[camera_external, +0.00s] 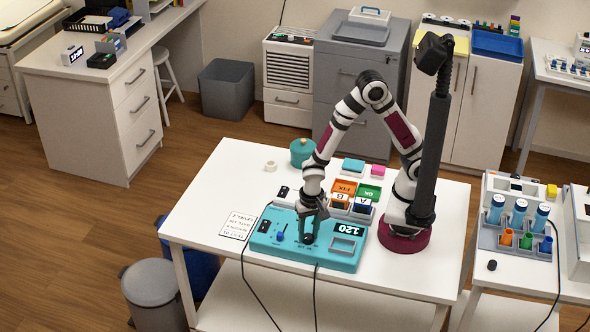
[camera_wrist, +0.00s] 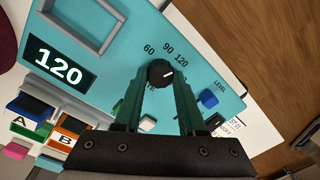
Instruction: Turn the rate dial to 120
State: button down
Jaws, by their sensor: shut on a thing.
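The rate dial (camera_wrist: 160,73) is a black knob on the teal device (camera_external: 268,252), with marks 60, 90 and 120 around it. Its white pointer line lies toward the 120 mark in the wrist view. My gripper (camera_wrist: 160,76) reaches down over the device with a green finger on each side of the dial, shut on it.
A blue level knob (camera_external: 281,237) stands left of the dial on the device. A printed card (camera_external: 238,222) lies left of the device. Lettered blocks in a tray (camera_external: 350,211) stand behind it. A teal pot (camera_external: 302,153) and a white ring (camera_external: 271,166) are farther back.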

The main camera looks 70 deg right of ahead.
aim_at(311, 235)
dwell(0.4)
jog(key=shift+c, duration=2.4)
grip_release()
notch_tip(311, 235, up, 16)
jog(key=s+d+n+y, duration=0.1)
jog(key=s+d+n, duration=0.4)
jog(key=s+d, duration=0.6)
jog(key=s, duration=0.3)
jog(key=shift+d+r+g, duration=0.3)
jog(key=shift+d+r, duration=0.05)
